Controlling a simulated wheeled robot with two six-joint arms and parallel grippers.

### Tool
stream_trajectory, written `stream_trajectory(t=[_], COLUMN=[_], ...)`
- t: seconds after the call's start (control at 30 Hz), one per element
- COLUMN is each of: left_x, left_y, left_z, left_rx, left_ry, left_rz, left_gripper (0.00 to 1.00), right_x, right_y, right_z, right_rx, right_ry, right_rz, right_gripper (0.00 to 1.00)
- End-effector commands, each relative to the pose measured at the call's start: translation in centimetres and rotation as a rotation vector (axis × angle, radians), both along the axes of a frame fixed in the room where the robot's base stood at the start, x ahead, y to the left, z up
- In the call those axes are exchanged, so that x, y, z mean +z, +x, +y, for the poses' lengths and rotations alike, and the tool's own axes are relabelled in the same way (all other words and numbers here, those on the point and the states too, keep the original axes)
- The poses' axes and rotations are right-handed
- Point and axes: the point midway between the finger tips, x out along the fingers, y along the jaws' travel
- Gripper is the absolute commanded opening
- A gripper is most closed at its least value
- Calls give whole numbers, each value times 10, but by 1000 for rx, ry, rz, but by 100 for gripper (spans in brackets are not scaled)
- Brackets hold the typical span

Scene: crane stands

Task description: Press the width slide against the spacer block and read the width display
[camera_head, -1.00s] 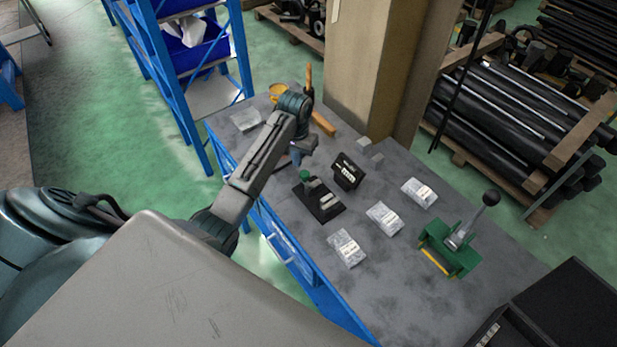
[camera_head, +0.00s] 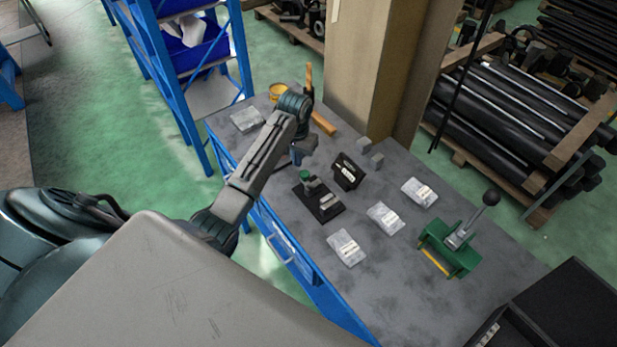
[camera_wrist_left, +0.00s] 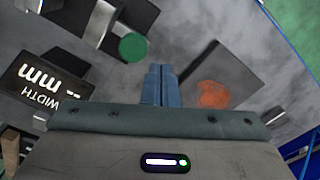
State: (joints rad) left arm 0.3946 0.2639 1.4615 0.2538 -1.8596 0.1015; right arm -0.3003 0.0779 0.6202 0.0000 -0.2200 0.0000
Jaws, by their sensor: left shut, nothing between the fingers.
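The width gauge (camera_head: 323,211) is a black base on the grey bench, with a green knob (camera_head: 305,175) on its slide and a grey block, seemingly the spacer block (camera_head: 328,201), on it. The width display (camera_head: 348,171) is a small black box behind it. In the left wrist view the display (camera_wrist_left: 45,80) reads upside down "WIDTH", dashes and "mm", with no number. My left gripper (camera_head: 297,158) is shut and empty, behind the knob. In the left wrist view its fingertips (camera_wrist_left: 158,70) are beside the green knob (camera_wrist_left: 132,47), apparently apart from it. My right gripper is not in view.
Several clear bags (camera_head: 385,218) lie right of the gauge. A green lever press (camera_head: 450,248) stands further right. Two grey blocks (camera_head: 370,152) lie near the pillar (camera_head: 365,70). A black case (camera_head: 570,310) is at bottom right.

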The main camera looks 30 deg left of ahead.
Motion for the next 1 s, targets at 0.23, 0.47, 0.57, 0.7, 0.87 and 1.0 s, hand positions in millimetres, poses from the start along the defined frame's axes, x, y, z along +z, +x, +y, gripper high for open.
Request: stream_trajectory(t=[0.23,0.47,0.57,0.7,0.87,1.0], left_x=[-10,-19,-23,-27,-27,-27], left_y=[0,0,0,0,0,0], left_z=[0,0,0,0,0,0], left_rx=[0,0,0,0,0,0], left_ry=[0,0,0,0,0,0], left_rz=[1,1,1,1,0,0], left_gripper=[0,0,0,0,0,0], right_x=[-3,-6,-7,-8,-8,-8], right_y=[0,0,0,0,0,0], right_z=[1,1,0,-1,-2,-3], right_rx=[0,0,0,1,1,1], right_ry=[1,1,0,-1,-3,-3], right_rz=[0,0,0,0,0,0], right_gripper=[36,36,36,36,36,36])
